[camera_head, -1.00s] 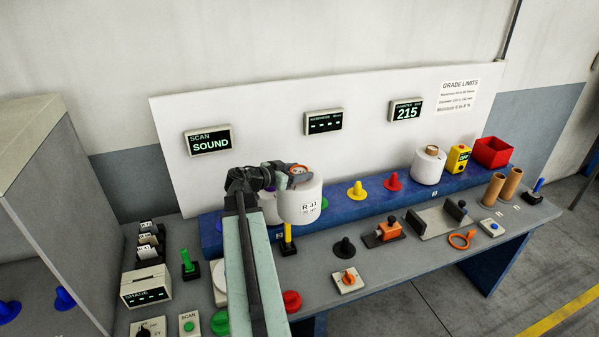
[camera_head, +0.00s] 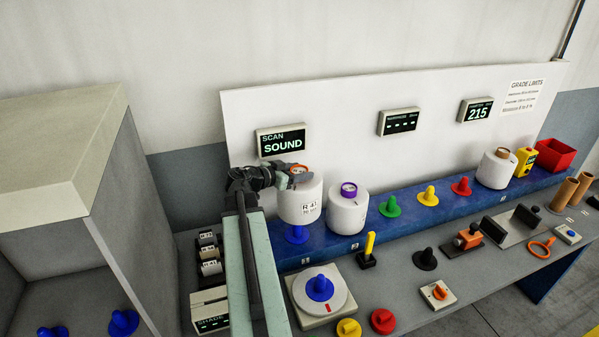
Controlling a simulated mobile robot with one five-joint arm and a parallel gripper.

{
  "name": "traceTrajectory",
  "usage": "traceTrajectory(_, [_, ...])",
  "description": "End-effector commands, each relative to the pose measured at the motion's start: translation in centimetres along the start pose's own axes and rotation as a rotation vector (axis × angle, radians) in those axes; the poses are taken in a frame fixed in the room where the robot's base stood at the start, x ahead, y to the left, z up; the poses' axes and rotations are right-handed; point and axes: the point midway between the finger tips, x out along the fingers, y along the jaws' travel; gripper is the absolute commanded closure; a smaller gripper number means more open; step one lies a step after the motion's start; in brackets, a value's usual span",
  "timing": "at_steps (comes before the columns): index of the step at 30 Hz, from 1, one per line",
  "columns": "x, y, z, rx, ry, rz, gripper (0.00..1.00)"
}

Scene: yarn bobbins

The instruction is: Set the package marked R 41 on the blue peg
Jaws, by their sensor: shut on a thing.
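The white package marked R 41 (camera_head: 297,207) hangs upright from my gripper (camera_head: 299,177), which is shut on its top at the orange-ringed core. A blue peg (camera_head: 297,235) on the blue shelf shows just below the package. Its flange is in view and its upper part is hidden, so I cannot tell whether the tip is inside the package. Another blue peg (camera_head: 320,287) stands on the round white plate in front. More blue pegs (camera_head: 124,322) are in the grey cabinet at the left.
A white package with a purple core (camera_head: 348,212) stands close to the right of the held one. Green (camera_head: 390,207), yellow (camera_head: 428,196) and red (camera_head: 461,186) pegs follow along the shelf (camera_head: 370,235). The scan display (camera_head: 283,141) reads SOUND. The grey cabinet (camera_head: 60,160) is at the left.

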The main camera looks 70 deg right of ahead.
Motion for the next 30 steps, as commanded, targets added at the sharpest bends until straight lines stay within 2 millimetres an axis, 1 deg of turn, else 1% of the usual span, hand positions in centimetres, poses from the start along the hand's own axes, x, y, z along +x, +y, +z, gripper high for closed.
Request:
traceTrajectory(1, [0.3,0.0,0.9,-0.002,0.004,0.001,1.00])
traceTrajectory(3, [0.4,0.1,1.1,-0.002,0.004,0.001,1.00])
traceTrajectory(15, [0.3,0.1,0.9,-0.005,0.004,-0.008,1.00])
traceTrajectory(25, [1.2,0.1,3.8,-0.004,0.003,-0.007,1.00])
traceTrajectory(30, [1.3,0.1,4.1,-0.004,0.004,-0.006,1.00])
